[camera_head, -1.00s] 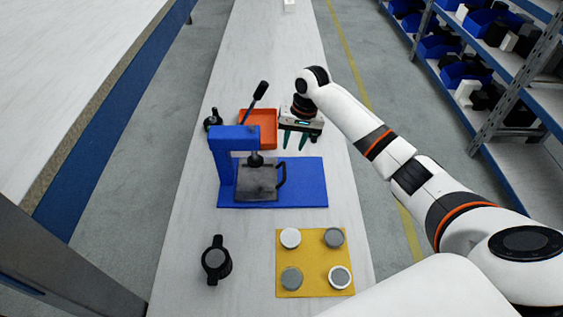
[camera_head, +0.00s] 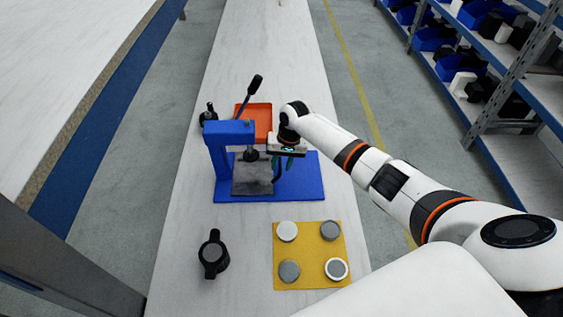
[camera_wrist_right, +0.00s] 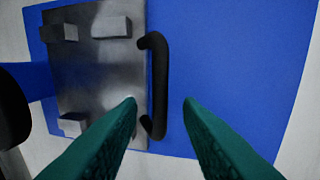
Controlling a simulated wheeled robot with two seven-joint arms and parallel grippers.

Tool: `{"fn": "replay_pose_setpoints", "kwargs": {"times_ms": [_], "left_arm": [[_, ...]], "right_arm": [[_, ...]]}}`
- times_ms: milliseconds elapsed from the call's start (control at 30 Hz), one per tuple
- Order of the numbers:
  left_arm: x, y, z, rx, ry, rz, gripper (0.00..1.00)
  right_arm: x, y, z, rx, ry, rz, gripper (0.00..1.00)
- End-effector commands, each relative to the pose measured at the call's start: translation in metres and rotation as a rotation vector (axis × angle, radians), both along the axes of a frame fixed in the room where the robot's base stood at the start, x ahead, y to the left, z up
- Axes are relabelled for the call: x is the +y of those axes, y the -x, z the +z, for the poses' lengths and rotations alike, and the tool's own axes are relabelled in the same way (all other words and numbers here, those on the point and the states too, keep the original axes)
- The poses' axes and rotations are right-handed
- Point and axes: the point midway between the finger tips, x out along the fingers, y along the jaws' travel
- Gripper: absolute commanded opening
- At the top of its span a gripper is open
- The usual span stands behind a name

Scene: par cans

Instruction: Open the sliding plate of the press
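The blue press (camera_head: 231,135) stands on its blue base (camera_head: 305,180) on the long white table, with a black lever angled up. Its grey sliding plate (camera_head: 251,178) lies under the press head. In the right wrist view the plate (camera_wrist_right: 98,75) has small raised blocks and a black curved handle (camera_wrist_right: 158,85) on its right edge. My right gripper (camera_head: 284,168) is above the base at the handle. Its green fingers (camera_wrist_right: 160,105) are open, one on each side of the handle's near end in the picture; contact cannot be told. My left gripper is not in view.
An orange tray (camera_head: 262,112) and a dark bottle-like item (camera_head: 209,114) stand behind the press. In front are a black round tool (camera_head: 213,255) and a yellow mat (camera_head: 308,238) with several round pieces. Shelves stand right of the table.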

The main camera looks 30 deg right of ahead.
Motion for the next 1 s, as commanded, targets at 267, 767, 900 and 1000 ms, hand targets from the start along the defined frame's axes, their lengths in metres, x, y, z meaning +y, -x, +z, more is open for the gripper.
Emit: {"fn": "replay_pose_setpoints", "kwargs": {"times_ms": [267, 767, 900, 1000], "left_arm": [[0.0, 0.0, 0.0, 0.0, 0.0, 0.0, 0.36], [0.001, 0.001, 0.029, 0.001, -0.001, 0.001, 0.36], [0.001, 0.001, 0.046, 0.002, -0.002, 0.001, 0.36], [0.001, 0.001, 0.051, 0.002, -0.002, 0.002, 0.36]], "right_arm": [[0.0, 0.0, 0.0, 0.0, 0.0, 0.0, 0.05], [-0.036, 0.018, 0.007, 0.007, 0.002, -0.005, 0.0], [-0.071, 0.035, 0.005, 0.008, 0.002, -0.005, 0.0], [-0.09, 0.044, 0.003, 0.006, 0.003, -0.003, 0.0]]}}
